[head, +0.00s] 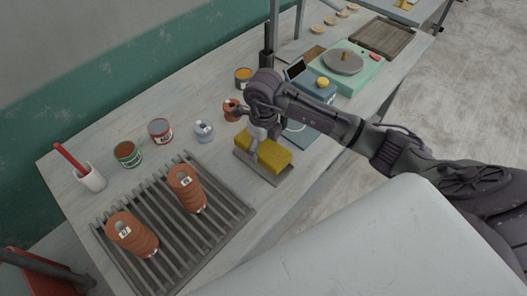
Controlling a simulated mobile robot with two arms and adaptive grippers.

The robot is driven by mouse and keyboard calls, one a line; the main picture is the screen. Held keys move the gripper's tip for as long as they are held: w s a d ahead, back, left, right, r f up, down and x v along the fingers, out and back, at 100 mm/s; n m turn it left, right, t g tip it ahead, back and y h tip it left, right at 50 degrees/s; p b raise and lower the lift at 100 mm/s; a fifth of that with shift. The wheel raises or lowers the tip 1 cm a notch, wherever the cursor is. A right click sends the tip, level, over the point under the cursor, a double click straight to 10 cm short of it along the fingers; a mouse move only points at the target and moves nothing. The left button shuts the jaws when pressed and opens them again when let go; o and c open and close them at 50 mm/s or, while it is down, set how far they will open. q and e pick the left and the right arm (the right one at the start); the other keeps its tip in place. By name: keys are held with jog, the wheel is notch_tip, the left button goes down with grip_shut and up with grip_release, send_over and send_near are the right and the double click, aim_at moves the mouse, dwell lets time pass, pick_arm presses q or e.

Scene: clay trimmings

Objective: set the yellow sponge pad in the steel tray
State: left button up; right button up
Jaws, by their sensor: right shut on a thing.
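The yellow sponge pad (276,155) is a long block in the middle of the head view. My right gripper (258,145) reaches down from above and is shut on it. The flat grey steel tray (245,167) shows directly under and around the pad's near and left edges. I cannot tell whether the pad touches the tray or is held just above it. The gripper hides part of the pad's far-left side. My left gripper is not in view.
A slatted rack (180,235) with two stacks of terracotta rings (186,188) lies to the left. Several small pots, including a red-labelled tin (160,131), stand behind. A green wheel unit (347,68) and a blue scale (318,92) are beyond my right arm.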

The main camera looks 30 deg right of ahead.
aim_at(264, 154)
jog(key=shift+f, duration=0.35)
notch_tip(264, 154, down, 2)
jog(key=shift+f+p, duration=0.2)
jog(key=shift+p, duration=0.5)
jog(key=shift+f, duration=0.5)
jog(key=shift+f, duration=0.1)
jog(key=shift+f, duration=0.15)
jog(key=o, duration=1.2)
jog(key=shift+s, duration=0.1)
jog(key=shift+o, duration=0.4)
